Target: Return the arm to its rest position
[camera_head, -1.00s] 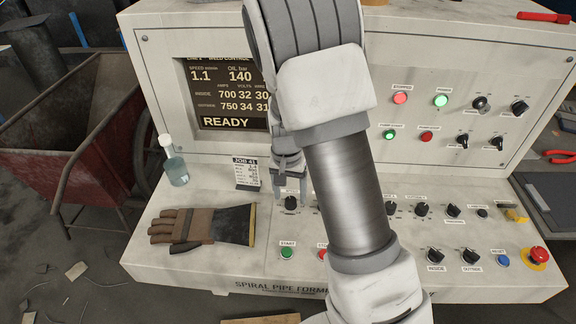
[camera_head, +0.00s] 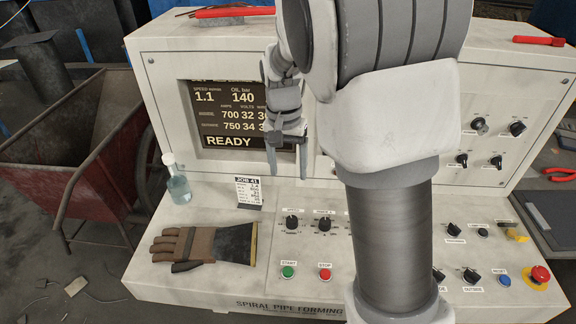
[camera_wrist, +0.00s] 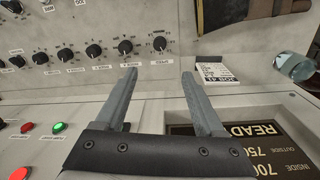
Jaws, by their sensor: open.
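My gripper (camera_head: 287,174) hangs in front of the right part of the display screen, above the sloped panel of the console (camera_head: 190,282). Its two fingers are apart with nothing between them. In the wrist view the gripper (camera_wrist: 158,85) shows open, with the row of black knobs (camera_wrist: 93,50) beyond its fingers. The screen (camera_head: 215,120) reads READY, and its right edge is hidden by my gripper. My arm covers the middle of the console, hiding some knobs and labels.
A red emergency stop (camera_head: 540,273) is at the right. Red tools (camera_head: 232,12) (camera_head: 538,40) lie on top. A red cart (camera_head: 70,150) stands left.

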